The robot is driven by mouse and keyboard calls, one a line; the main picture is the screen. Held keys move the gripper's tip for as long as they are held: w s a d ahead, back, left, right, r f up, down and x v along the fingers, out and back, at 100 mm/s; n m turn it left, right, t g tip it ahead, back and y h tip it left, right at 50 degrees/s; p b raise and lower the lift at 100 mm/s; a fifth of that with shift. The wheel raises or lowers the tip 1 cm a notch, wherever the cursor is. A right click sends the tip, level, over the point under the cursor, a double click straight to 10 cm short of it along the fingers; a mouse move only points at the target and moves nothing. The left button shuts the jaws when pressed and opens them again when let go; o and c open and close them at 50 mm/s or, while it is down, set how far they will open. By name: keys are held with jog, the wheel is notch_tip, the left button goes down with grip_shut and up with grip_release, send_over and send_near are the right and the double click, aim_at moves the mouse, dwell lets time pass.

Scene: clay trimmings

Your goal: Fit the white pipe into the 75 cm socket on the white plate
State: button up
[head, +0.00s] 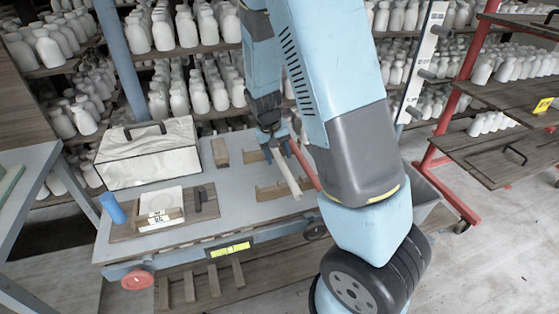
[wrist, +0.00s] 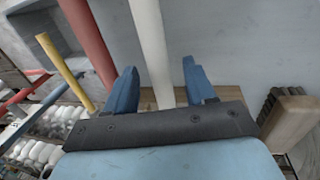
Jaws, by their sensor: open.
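The white pipe (head: 286,174) lies over the wooden rests on the grey cart top, beside a red pipe (head: 306,167). My gripper (head: 279,150) is just above its far end. In the wrist view the white pipe (wrist: 151,45) runs between the two blue fingers of my gripper (wrist: 160,85), with gaps on both sides. The gripper is open and not closed on it. The tall white plate (head: 424,55) stands behind my arm at the upper right, with dark markings and several grey sockets along its right side. The socket heights are too small to read.
A white marbled box (head: 150,165), a blue cup (head: 112,209) and a wooden tray (head: 125,232) stand on the cart's left. The red pipe (wrist: 88,35) and a yellow one (wrist: 66,66) lie left of the white pipe. Bottle shelves stand behind; a red-framed rack (head: 447,120) is at right.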

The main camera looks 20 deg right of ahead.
jog(key=shift+c, duration=0.2)
grip_shut()
dwell(0.3)
